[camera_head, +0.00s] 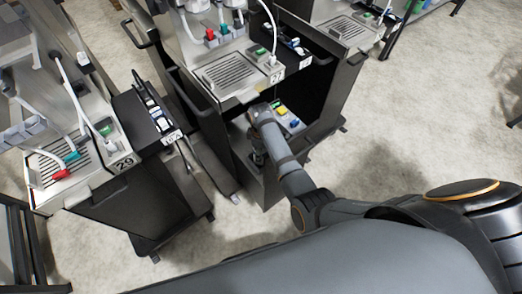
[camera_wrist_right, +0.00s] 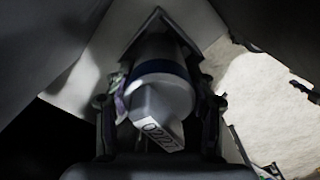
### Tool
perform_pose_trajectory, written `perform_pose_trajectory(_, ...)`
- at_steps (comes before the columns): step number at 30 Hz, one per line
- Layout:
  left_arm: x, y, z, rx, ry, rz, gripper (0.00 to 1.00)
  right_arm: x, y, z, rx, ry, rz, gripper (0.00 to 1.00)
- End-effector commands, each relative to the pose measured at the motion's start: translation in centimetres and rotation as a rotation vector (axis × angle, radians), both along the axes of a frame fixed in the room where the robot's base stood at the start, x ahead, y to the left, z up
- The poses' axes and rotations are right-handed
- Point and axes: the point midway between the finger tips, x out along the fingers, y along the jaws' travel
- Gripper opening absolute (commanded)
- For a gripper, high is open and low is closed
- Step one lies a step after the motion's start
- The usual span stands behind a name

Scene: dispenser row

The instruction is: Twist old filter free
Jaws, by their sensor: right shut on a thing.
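The filter (camera_wrist_right: 163,88) is a grey-white cylinder with a dark blue band and a blocky end. The end carries a white printed label, rotated in the picture and hard to read. It sits under a pale, angled housing (camera_wrist_right: 85,62) in the right wrist view. My right gripper (camera_wrist_right: 160,122) has a finger on each side of it and is shut on it. In the head view my right gripper (camera_head: 257,152) reaches into the dark lower opening of the middle dispenser cart (camera_head: 262,190); the filter is hidden there. My left gripper is not in view.
Yellow and blue items (camera_head: 283,112) lie in the lower opening beside my right wrist. The opening's dark walls are close around the arm. A dispenser marked 29 (camera_head: 80,165) stands left, another upper right. Pale floor (camera_head: 410,130) is clear at right.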

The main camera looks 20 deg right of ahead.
Motion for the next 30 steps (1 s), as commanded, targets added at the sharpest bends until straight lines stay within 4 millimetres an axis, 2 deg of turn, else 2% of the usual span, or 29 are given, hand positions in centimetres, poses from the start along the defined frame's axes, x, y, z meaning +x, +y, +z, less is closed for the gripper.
perform_pose_trajectory(1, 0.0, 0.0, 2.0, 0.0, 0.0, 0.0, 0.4, 0.0, 0.0, 0.9, -0.002, 0.005, 0.002, 0.14)
perform_pose_trajectory(4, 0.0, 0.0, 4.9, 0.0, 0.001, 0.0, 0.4, 0.0, 0.0, 1.4, -0.002, 0.008, 0.003, 0.14)
perform_pose_trajectory(7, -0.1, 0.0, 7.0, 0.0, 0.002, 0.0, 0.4, -0.1, 0.0, 1.2, -0.002, 0.008, 0.002, 0.14)
perform_pose_trajectory(10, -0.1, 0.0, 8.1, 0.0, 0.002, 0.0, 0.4, -0.2, -0.1, 0.8, -0.002, 0.005, 0.001, 0.14)
perform_pose_trajectory(17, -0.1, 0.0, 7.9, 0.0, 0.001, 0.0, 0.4, -0.3, -0.1, 0.0, 0.0, 0.002, -0.013, 0.14)
perform_pose_trajectory(20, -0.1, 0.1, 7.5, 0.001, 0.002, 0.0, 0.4, -0.2, -0.1, -0.1, 0.0, 0.001, -0.07, 0.14)
perform_pose_trajectory(30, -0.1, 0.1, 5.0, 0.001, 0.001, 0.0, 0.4, -0.2, 0.0, -0.3, 0.003, 0.0, -0.465, 0.14)
